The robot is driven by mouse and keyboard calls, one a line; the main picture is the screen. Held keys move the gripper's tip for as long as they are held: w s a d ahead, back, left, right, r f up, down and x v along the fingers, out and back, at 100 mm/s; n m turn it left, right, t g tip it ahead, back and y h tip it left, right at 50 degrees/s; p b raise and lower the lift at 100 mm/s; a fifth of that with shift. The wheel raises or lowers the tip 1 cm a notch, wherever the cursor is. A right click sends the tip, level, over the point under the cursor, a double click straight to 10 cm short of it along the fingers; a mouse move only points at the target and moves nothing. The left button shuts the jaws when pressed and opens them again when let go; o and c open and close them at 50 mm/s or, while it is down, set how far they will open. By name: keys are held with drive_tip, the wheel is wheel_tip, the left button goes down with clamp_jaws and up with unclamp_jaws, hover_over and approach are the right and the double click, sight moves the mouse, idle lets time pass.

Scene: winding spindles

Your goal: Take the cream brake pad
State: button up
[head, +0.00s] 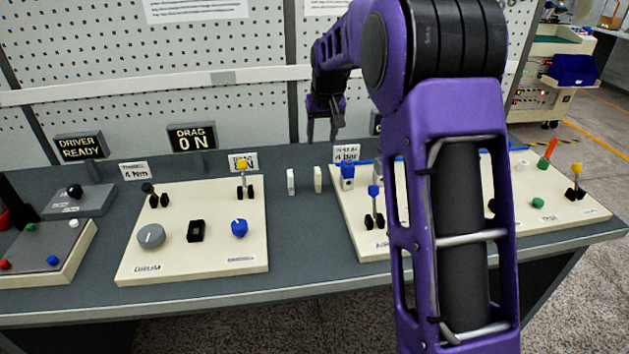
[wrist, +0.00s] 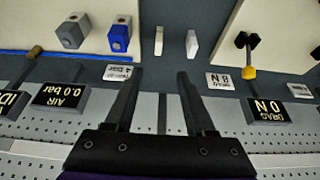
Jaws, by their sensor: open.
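The cream brake pad (head: 317,179) stands upright on the grey bench between the two cream panels. A whiter pad (head: 291,181) stands just to its left, with a small gap between them. In the wrist view the order is reversed: the cream pad (wrist: 158,41) is left of the white pad (wrist: 192,44). My gripper (head: 322,132) is open and empty, pointing down behind and above the pads. In the wrist view its fingertips (wrist: 160,75) are spread apart, and the cream pad shows beyond the gap between them.
A blue block (head: 347,178) on the right panel stands near the cream pad. A yellow-knobbed lever (head: 242,165) is on the left panel (head: 180,267). Small label cards and the DRAG ON sign (head: 192,137) stand along the back. The bench front (head: 300,265) between the panels is clear.

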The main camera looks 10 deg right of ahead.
approach(318, 170)
drive_tip(key=x, duration=0.4)
drive_tip(key=shift+s+a+f, duration=0.15)
drive_tip(key=shift+s+f, duration=0.1)
drive_tip(key=shift+f, duration=0.05)
drive_tip(key=shift+w+x, duration=0.1)
drive_tip(key=shift+x, duration=1.45)
drive_tip(key=shift+w+x, duration=0.15)
drive_tip(key=shift+x, duration=1.35)
drive_tip(key=shift+r, duration=0.1)
clamp_jaws()
